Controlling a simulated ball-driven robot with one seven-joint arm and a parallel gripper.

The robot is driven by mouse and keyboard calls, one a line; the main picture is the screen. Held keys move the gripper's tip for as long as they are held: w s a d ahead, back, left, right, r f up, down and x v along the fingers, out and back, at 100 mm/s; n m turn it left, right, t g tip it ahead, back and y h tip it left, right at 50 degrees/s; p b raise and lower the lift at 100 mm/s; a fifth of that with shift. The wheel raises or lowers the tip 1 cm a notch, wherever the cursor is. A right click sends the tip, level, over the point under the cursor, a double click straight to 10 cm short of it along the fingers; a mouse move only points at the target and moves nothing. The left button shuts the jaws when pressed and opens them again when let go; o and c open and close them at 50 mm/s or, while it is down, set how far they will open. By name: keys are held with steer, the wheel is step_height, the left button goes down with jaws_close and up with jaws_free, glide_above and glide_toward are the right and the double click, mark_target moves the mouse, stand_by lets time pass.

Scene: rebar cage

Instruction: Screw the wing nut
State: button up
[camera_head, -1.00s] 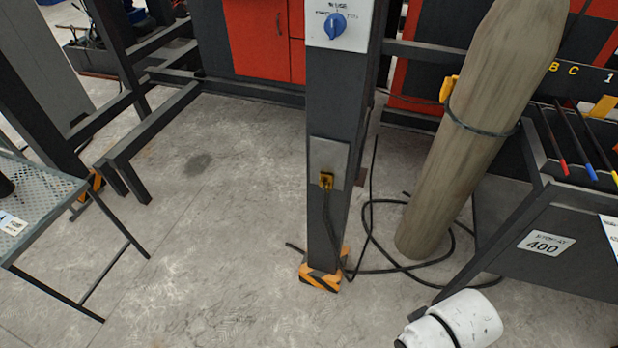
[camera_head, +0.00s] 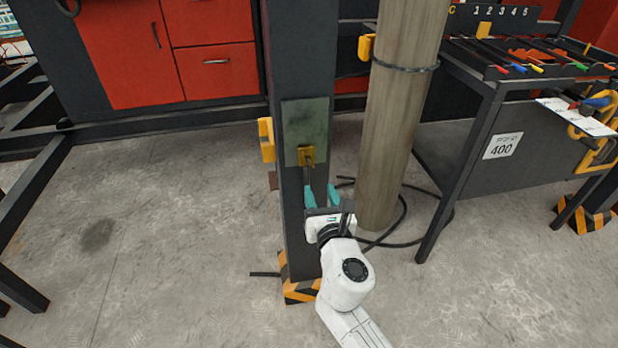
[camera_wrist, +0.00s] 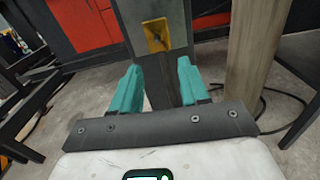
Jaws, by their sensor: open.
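The wing nut (camera_head: 307,155) is a small yellow piece on a grey plate (camera_head: 304,117) fixed to the dark upright post (camera_head: 301,65). It also shows in the wrist view (camera_wrist: 157,36), at the top middle, where its details are small and dark in the centre. My gripper (camera_head: 321,194) has two teal fingers and stands just below the yellow piece, in front of the post. In the wrist view my gripper (camera_wrist: 160,84) is open and empty. The yellow piece lies ahead of the gap between the fingertips and apart from them.
A wooden pole (camera_head: 394,110) with a band stands close to the right of the post. A black cable (camera_head: 400,222) lies on the floor behind. A dark table (camera_head: 470,160) marked 400 is at the right. Open floor (camera_head: 170,210) lies to the left.

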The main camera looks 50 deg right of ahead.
mark_target(308, 160)
steer(key=shift+n, duration=0.3)
steer(key=x, duration=1)
steer(key=shift+w+d+b, duration=0.1)
steer(key=shift+w+b, duration=0.25)
steer(key=shift+w, duration=0.1)
jaws_close()
